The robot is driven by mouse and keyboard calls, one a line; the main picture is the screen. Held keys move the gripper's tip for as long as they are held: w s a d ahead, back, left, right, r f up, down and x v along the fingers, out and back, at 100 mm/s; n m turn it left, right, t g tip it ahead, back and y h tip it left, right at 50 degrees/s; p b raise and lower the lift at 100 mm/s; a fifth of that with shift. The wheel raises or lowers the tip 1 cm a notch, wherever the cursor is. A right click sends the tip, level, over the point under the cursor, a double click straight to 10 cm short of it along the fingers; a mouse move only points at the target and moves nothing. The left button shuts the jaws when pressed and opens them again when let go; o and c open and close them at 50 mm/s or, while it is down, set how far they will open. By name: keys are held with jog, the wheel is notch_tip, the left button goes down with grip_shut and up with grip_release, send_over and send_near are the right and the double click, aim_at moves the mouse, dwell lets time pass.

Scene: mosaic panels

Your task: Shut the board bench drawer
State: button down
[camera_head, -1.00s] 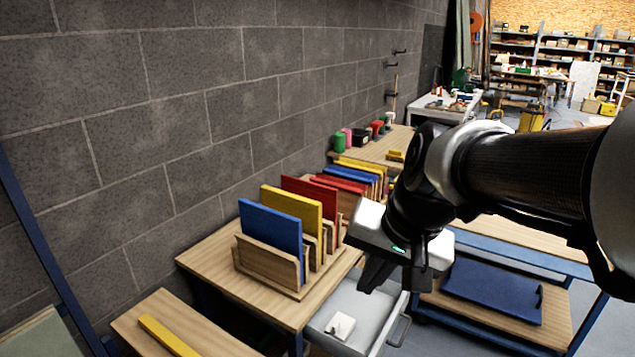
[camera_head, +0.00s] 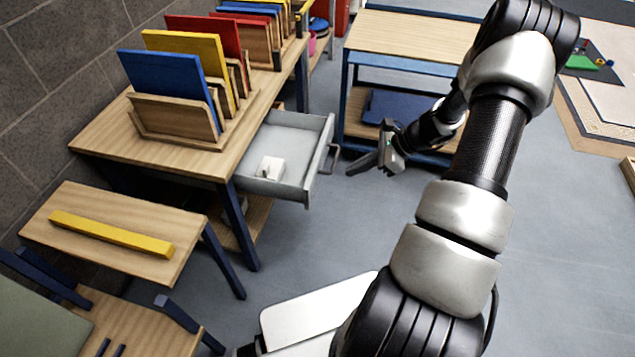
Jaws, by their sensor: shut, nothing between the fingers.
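The board bench (camera_head: 95,143) has a wooden top and dark blue legs, with coloured boards in a wooden rack on it. Its grey drawer (camera_head: 300,187) is pulled out to the right, and a small white object (camera_head: 269,169) lies inside. The drawer's bar handle (camera_head: 331,158) is on its front. My gripper (camera_head: 355,171) is shut and empty, just to the right of the handle, with its fingers pointing left toward it. A small gap seems to show between fingertips and handle.
A blue-framed bench (camera_head: 420,38) with a blue board (camera_head: 398,107) on its lower shelf stands behind my gripper. A low wooden table with a yellow bar (camera_head: 110,234) is at the left. The floor right of the drawer is clear.

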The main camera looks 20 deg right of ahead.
notch_tip(320, 180, down, 3)
jog(key=d+m, duration=0.1)
jog(key=b, duration=0.2)
send_near(310, 188)
notch_tip(310, 188, down, 5)
jog(key=w+a, duration=0.1)
jog(key=a, duration=0.1)
jog(key=shift+w+a+r, duration=0.25)
jog(key=shift+w+a, duration=0.15)
jog(key=shift+w, duration=0.1)
jog(key=w+a+b, duration=0.1)
jog(key=w+a, duration=0.3)
jog(key=a, duration=0.2)
jog(key=w+a+b, duration=0.1)
jog(key=w+a, duration=0.3)
jog(key=a, duration=0.3)
jog(key=w+a+b, duration=0.1)
jog(key=w+a, duration=0.4)
jog(key=a, duration=0.1)
jog(key=shift+w+a, duration=0.15)
jog(key=shift+a, duration=0.2)
jog(key=shift+d, duration=0.1)
